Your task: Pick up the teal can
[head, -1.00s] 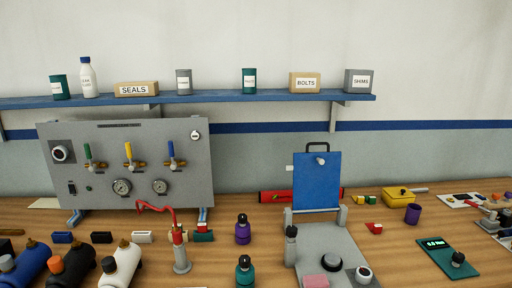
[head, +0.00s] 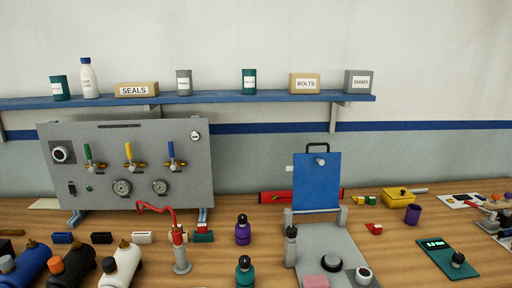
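Two teal cans with white labels stand upright on the blue wall shelf in the head view. One teal can (head: 60,88) is at the far left beside a white bottle. The other teal can (head: 249,82) is right of the middle, between a grey can and the BOLTS box. A teal bottle (head: 245,270) with a black cap stands on the bench at the front. Neither of my grippers is in view.
The blue shelf (head: 220,97) also holds a white bottle (head: 88,78), SEALS box (head: 136,90), grey can (head: 184,82), BOLTS box (head: 305,83) and SHIMS box (head: 358,82). Below stand a grey valve panel (head: 180,190) and a blue-backed fixture (head: 317,182) on the crowded wooden bench.

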